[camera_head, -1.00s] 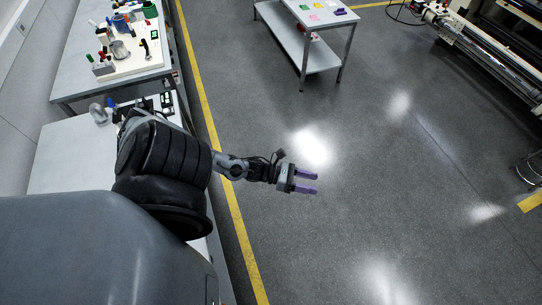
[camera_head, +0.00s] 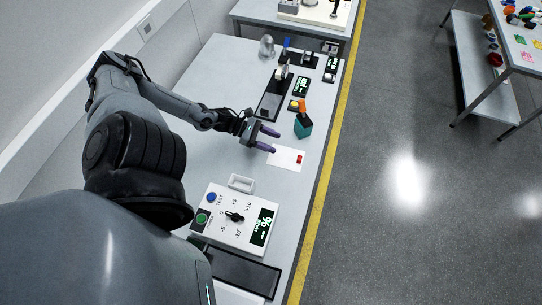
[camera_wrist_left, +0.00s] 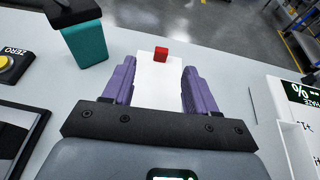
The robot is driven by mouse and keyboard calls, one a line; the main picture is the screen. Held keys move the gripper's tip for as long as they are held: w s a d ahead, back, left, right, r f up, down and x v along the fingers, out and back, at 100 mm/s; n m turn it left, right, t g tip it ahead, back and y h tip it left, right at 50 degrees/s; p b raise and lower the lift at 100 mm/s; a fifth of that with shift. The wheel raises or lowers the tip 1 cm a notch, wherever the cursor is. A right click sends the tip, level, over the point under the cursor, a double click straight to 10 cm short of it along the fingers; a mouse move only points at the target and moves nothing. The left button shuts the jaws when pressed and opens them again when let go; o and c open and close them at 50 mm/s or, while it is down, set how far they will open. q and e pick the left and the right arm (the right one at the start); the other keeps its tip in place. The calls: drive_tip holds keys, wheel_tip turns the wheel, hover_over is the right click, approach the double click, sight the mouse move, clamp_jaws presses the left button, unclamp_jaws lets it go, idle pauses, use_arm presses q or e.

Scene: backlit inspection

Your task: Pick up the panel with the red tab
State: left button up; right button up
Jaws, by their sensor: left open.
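The white panel (camera_head: 284,158) with the red tab (camera_head: 299,159) lies flat on the grey table, near its right edge in the head view. My left gripper (camera_head: 271,140) is open and empty, above the table at the panel's left end. In the left wrist view the panel (camera_wrist_left: 157,88) shows between the two purple fingers of my left gripper (camera_wrist_left: 160,82), with the red tab (camera_wrist_left: 161,54) at its far end. The fingers appear apart from it. My right gripper is in neither current view.
A white control box with a knob (camera_head: 234,217) and a small white tray (camera_head: 241,183) lie nearer. Black devices (camera_head: 270,104) stand farther back. The table edge is just right of the panel.

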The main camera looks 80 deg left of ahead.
sight(295, 160)
use_arm(q)
drive_tip(key=shift+w+d+f+b, duration=0.15)
drive_tip(key=shift+w+f+b, duration=0.1)
drive_tip(key=shift+f, duration=0.15)
drive_tip(key=shift+w+d+f+b, duration=0.1)
drive_tip(key=shift+f+b, duration=0.1)
drive_tip(key=shift+f, duration=0.2)
drive_tip(key=x, duration=0.2)
drive_tip(key=b+x, duration=0.1)
drive_tip(key=shift+w+d+f, duration=0.2)
drive_tip(key=shift+d+f, duration=0.1)
drive_tip(key=shift+f, duration=0.1)
drive_tip(key=shift+b+x, duration=0.7)
drive_tip(key=shift+x, duration=0.45)
drive_tip(key=shift+b+x, duration=0.5)
drive_tip(key=shift+x, duration=1.5)
drive_tip(key=shift+s+d+f, duration=0.1)
drive_tip(key=shift+s+f, duration=0.05)
drive_tip(key=shift+f, duration=0.05)
clamp_jaws()
